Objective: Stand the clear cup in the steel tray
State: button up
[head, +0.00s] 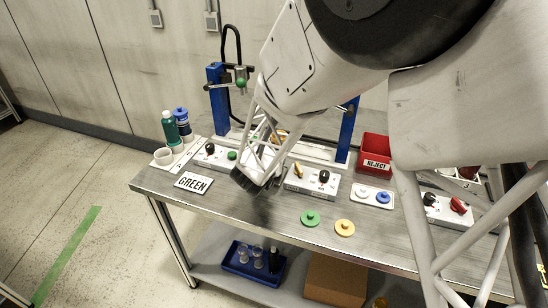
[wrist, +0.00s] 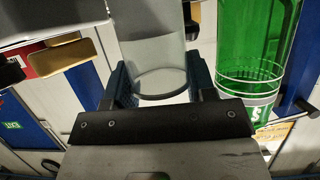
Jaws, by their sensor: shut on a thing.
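My gripper (wrist: 158,85) is shut on the clear cup (wrist: 158,55), a see-through grey-white cylinder with a dark rounded rim line, held between the two dark fingers in the wrist view. The cup cannot be made out there, hidden by my gripper and arm. I cannot pick out the steel tray with certainty in either view; my arm covers much of the bench.
A clear green vessel (wrist: 250,50) stands close right of the cup in the wrist view. Bottles (head: 170,128) stand at left.

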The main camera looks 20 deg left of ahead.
jog(key=shift+f, duration=0.3)
jog(key=o, duration=0.6)
jog(key=shift+o, duration=0.2)
jog(key=shift+r, duration=0.1)
jog(key=shift+r, duration=0.1)
jog(key=v, duration=1.2)
dwell(0.4)
